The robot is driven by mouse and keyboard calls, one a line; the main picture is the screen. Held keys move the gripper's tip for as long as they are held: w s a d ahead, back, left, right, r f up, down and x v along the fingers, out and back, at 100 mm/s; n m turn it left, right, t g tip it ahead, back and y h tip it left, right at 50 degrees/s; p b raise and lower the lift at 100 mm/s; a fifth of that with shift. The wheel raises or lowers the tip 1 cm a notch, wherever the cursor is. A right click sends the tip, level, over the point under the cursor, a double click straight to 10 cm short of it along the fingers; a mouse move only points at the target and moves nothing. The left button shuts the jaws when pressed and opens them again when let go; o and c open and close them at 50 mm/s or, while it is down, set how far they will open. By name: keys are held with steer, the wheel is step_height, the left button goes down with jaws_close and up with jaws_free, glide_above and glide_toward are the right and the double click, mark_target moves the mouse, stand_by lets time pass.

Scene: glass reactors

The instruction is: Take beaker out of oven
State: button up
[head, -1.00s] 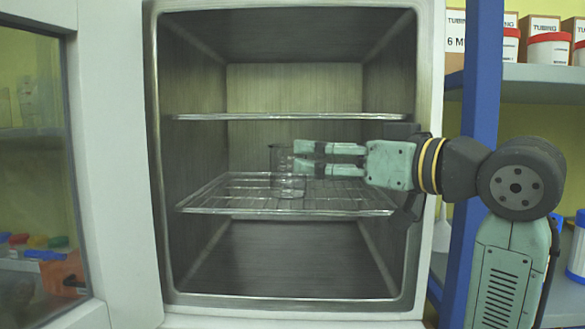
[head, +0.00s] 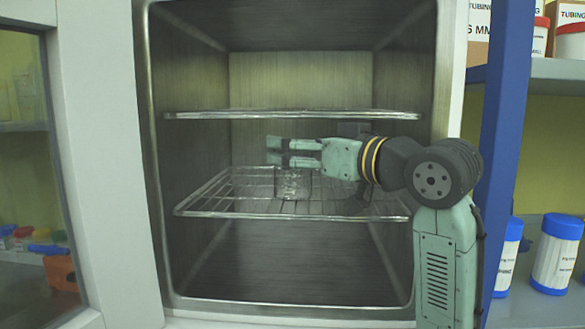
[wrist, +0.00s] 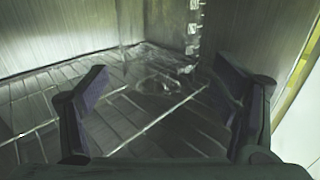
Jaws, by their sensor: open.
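The clear glass beaker (head: 292,185) stands upright on the lower wire rack (head: 225,206) inside the open oven (head: 290,309). My gripper (head: 272,152) reaches in from the right below the upper rack. In the head view it overlaps the beaker's upper part and hides the rim, and its fingertips extend a little left of the beaker. In the wrist view my gripper (wrist: 165,100) has its fingers wide apart. A faint glass outline of the beaker (wrist: 158,82) shows between and beyond them. I cannot tell whether any finger touches the glass.
The upper wire rack (head: 290,114) lies close above my gripper. The oven's right wall stands beside my arm. The oven door with its window (head: 45,180) is swung open at left. A blue post (head: 505,150) and shelves with white, blue-lidded containers (head: 556,254) are at right.

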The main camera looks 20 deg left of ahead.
steer(key=x, duration=0.2)
steer(key=shift+w+a, duration=0.15)
steer(key=shift+a, duration=0.15)
steer(key=shift+c, duration=0.2)
steer(key=c, duration=1.6)
